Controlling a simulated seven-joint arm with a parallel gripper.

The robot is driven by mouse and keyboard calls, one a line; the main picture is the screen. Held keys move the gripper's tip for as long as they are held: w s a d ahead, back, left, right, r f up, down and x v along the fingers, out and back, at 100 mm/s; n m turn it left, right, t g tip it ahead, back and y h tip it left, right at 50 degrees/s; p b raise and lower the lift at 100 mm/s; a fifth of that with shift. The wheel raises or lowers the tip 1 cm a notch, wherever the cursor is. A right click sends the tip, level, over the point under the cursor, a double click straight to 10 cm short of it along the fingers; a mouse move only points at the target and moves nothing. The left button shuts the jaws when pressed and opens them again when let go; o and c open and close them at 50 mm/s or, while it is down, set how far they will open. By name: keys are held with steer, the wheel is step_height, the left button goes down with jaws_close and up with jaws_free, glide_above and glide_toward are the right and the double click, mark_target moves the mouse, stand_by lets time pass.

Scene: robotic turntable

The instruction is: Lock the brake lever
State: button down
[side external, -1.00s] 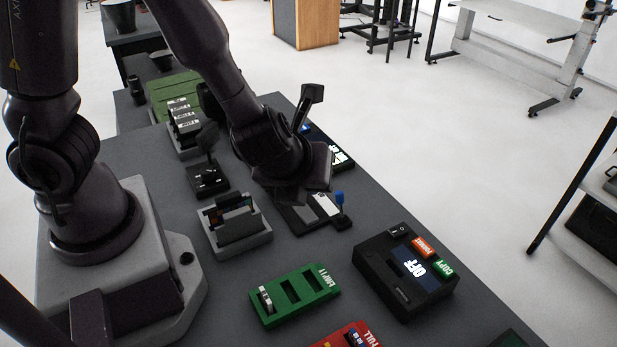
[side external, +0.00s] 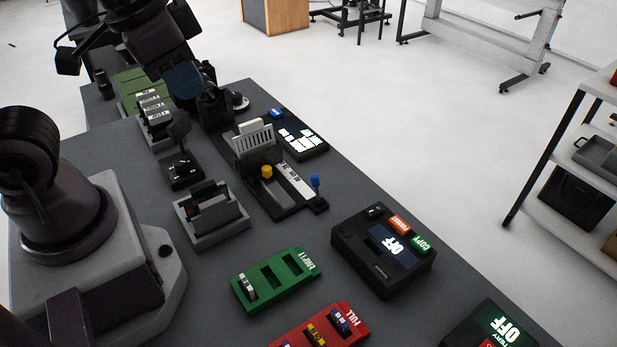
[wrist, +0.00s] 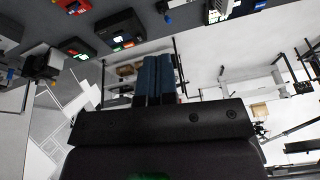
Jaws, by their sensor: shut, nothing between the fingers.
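In the side view, a small lever with a blue knob (side external: 315,182) stands upright at the right edge of a dark device (side external: 291,212) with a white-labelled strip. In the side view my arm's end is raised at the upper left, apart from the device.
A black box reading OFF (side external: 350,250), a green tray (side external: 240,290) and a red tray (side external: 318,310) lie nearer the camera. A grey holder (side external: 212,232) and a black switch unit (side external: 182,172) stand left of the device. A lit keypad (side external: 297,138) lies behind it.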

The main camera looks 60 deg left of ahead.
steer(key=c, duration=1.8)
jaws_free()
steer(key=r, duration=0.1)
steer(key=r+n+t, duration=0.1)
steer(key=a+r, duration=0.1)
steer(key=shift+s+a+t, duration=0.1)
steer(key=shift+s+t, duration=0.2)
steer(key=shift+s, duration=0.05)
steer(key=shift+c, duration=0.2)
steer(key=o, duration=0.4)
steer(key=shift+a+r+n, duration=0.1)
steer(key=shift+a+n, duration=0.05)
steer(key=shift+n, duration=0.15)
steer(key=o, duration=0.4)
steer(key=shift+w+a+f+g, duration=0.1)
steer(key=shift+w+f+g, duration=0.2)
steer(key=shift+f, duration=0.2)
steer(key=shift+w+a+f+g, duration=0.15)
steer(key=shift+f+g, duration=0.15)
steer(key=shift+f, duration=0.2)
steer(key=n+g+h, duration=0.5)
steer(key=n, duration=1.1)
glide_toward(317, 184)
steer(key=x, duration=1.1)
steer(key=shift+w+a+f, duration=0.15)
steer(key=shift+a+f, duration=0.05)
steer(key=shift+a, duration=0.2)
